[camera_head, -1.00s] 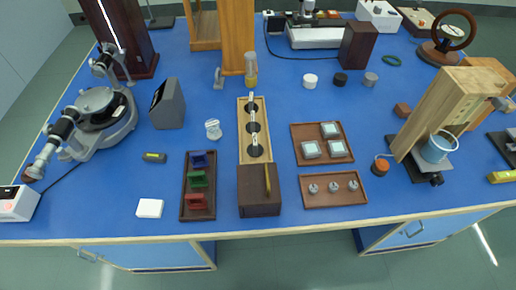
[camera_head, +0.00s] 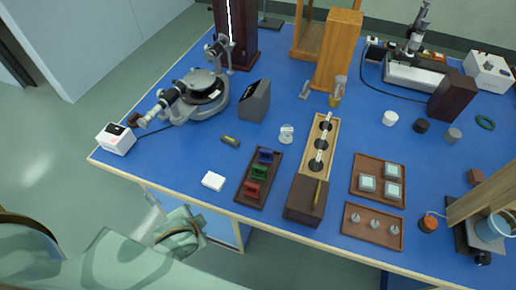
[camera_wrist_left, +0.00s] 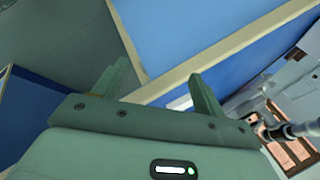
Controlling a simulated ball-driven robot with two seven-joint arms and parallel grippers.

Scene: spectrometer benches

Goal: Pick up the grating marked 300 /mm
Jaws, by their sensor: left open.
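Three small framed pieces, blue (camera_head: 265,156), green (camera_head: 259,172) and red (camera_head: 252,188), stand in a row in a dark wooden tray (camera_head: 244,200) near the bench's front edge. They may be the gratings, but no 300 /mm marking is readable. My left gripper (camera_head: 180,228) is in front of the bench at the lower left, apart from the tray. In the left wrist view, its two fingers (camera_wrist_left: 160,78) are spread and empty, with the bench edge beyond them. My right gripper is not in view.
A white block (camera_head: 213,181) and a small dark level-like piece (camera_head: 230,141) lie left of the tray. A brown box (camera_head: 305,200) stands to its right. The spectrometer (camera_head: 200,92) is behind. The bench's front edge (camera_head: 200,196) lies between gripper and tray.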

